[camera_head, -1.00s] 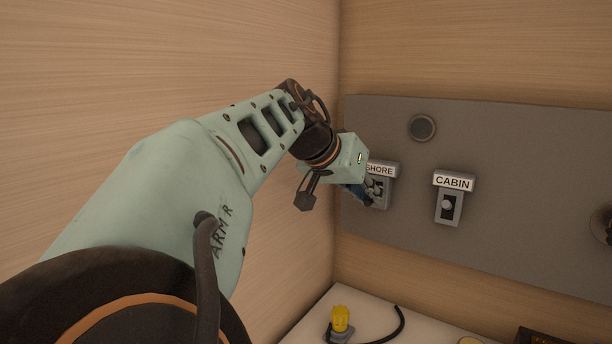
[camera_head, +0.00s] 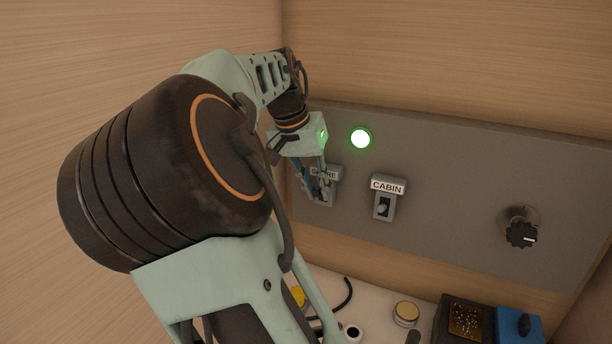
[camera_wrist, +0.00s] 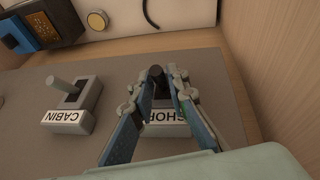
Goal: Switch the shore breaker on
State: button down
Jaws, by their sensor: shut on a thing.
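The shore breaker (camera_head: 333,186) is a grey switch with a white SHORE label on the grey wall panel, partly hidden by my gripper in the head view. My gripper (camera_head: 318,195) reaches it from above. In the wrist view, my gripper's two blue-grey fingers (camera_wrist: 163,80) are closed around the breaker's dark-tipped lever (camera_wrist: 156,73), and the SHORE label (camera_wrist: 166,116) shows partly between them. The lever's exact tilt is hard to tell. A round lamp (camera_head: 360,139) on the panel, above and right of the breaker, glows green.
The CABIN breaker (camera_head: 384,205) sits just right of the shore breaker. A black rotary knob (camera_head: 521,229) is farther right on the panel (camera_head: 450,195). A wooden wall stands close on the left. Below, the counter holds a round tin (camera_head: 405,314), a dark tray (camera_head: 466,320) and a blue box (camera_head: 519,326).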

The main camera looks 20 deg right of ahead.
jog(key=shift+r+p, duration=0.1)
jog(key=shift+p, duration=0.3)
jog(key=c, duration=1.9)
grip_release()
jog(key=v, duration=1.2)
jog(key=shift+w+d+r, duration=0.1)
jog(key=shift+w+d, duration=0.15)
jog(key=shift+a, duration=0.1)
